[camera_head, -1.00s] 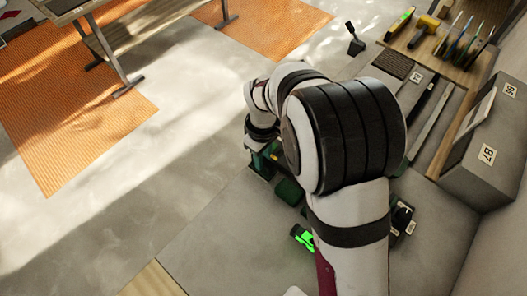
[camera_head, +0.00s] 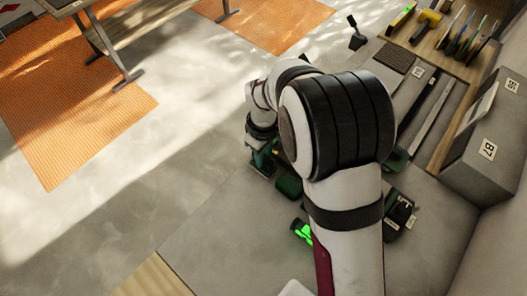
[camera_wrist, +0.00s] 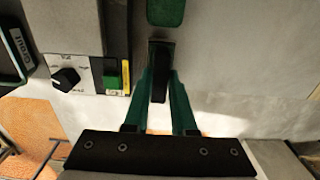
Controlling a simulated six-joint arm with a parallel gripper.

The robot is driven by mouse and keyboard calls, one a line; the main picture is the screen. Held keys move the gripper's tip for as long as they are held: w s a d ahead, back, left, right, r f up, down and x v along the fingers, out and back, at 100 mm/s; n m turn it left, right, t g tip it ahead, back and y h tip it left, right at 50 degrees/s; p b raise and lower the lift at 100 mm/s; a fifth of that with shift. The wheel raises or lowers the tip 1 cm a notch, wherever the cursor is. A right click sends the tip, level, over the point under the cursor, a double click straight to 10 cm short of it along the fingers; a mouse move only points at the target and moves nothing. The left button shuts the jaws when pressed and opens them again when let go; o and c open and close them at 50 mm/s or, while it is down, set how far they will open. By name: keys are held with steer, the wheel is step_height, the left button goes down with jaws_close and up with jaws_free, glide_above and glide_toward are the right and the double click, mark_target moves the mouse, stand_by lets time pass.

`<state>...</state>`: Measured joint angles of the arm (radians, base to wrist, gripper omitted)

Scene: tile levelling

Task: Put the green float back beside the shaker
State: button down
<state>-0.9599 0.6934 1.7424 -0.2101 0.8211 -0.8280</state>
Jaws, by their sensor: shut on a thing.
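My gripper (camera_wrist: 160,105) points down with its green fingers closed around a black handle (camera_wrist: 158,72), which I take to be the green float's. A dark green block (camera_wrist: 165,12) lies just ahead of the handle; whether they join cannot be made out. In the head view my gripper (camera_head: 262,158) is low at the bench's far edge, partly hidden by my arm, and a dark green block (camera_head: 289,186) shows beside it. A grey unit (camera_wrist: 75,35) with a black dial and green button stands left of my gripper. I cannot tell which thing is the shaker.
A dark green tray (camera_wrist: 14,45) with a label stands at the wrist view's left edge. A bright green and black item (camera_head: 301,231) and a dark device (camera_head: 398,213) lie near my arm. The bench front (camera_head: 235,240) is clear.

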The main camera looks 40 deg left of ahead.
steer(key=shift+f, duration=0.65)
steer(key=shift+c, duration=1.7)
jaws_free()
step_height(320, 180, up, 8)
steer(key=shift+r, duration=0.1)
steer(key=shift+d, duration=0.1)
